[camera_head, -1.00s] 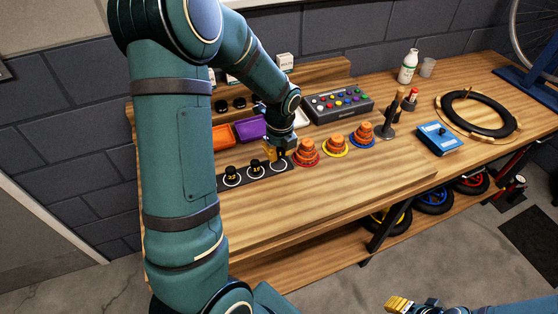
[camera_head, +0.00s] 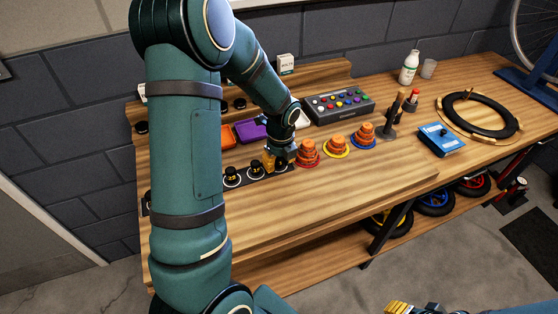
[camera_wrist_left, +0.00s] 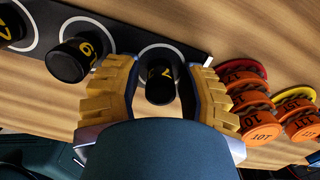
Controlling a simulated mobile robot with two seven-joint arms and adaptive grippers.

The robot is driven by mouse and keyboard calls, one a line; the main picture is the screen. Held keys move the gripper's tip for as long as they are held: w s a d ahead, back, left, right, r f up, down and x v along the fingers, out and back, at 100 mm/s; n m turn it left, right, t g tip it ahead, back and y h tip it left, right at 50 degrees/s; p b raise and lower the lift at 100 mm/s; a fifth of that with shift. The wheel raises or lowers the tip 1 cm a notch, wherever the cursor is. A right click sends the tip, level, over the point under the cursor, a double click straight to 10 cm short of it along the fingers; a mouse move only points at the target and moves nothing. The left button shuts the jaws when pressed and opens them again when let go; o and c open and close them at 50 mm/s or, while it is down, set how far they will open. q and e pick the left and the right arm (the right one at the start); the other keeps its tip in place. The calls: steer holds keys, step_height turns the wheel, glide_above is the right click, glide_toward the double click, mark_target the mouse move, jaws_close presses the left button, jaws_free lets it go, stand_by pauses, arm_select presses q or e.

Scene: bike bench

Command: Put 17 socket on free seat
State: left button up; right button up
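A black socket (camera_wrist_left: 161,84) with a yellow number, only partly readable, stands between the fingers of my left gripper (camera_head: 277,163) at the right end of the dark seat strip (camera_wrist_left: 125,25). A white ring shows around it. The left gripper (camera_wrist_left: 160,95) also shows in the wrist view; its yellow fingers stand on both sides of the socket with visible gaps, so it looks open. Two other black sockets (camera_head: 232,174) (camera_head: 256,169) sit in rings to the left. My right gripper (camera_head: 398,307) is partly in view at the bottom edge; its opening is unclear.
Orange stacked pieces on red (camera_head: 307,154), yellow (camera_head: 336,147) and blue (camera_head: 363,136) bases stand right of the strip. Behind are an orange bin (camera_head: 227,136), a purple bin (camera_head: 250,130) and a grey box with coloured knobs (camera_head: 340,105). The bench front is clear.

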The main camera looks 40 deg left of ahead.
mark_target(280, 159)
arm_select(q)
step_height(280, 159, up, 12)
steer(key=p, duration=0.2)
steer(key=shift+d+r, duration=0.15)
steer(key=shift+d, duration=0.25)
arm_select(e)
steer(key=shift+w+d+r, duration=0.1)
steer(key=shift+w+r, duration=0.15)
steer(key=shift+r, duration=0.4)
steer(key=shift+w+r, duration=0.2)
steer(key=shift+r, duration=0.4)
arm_select(q)
steer(key=shift+s, duration=0.2)
arm_select(e)
steer(key=shift+s, duration=0.1)
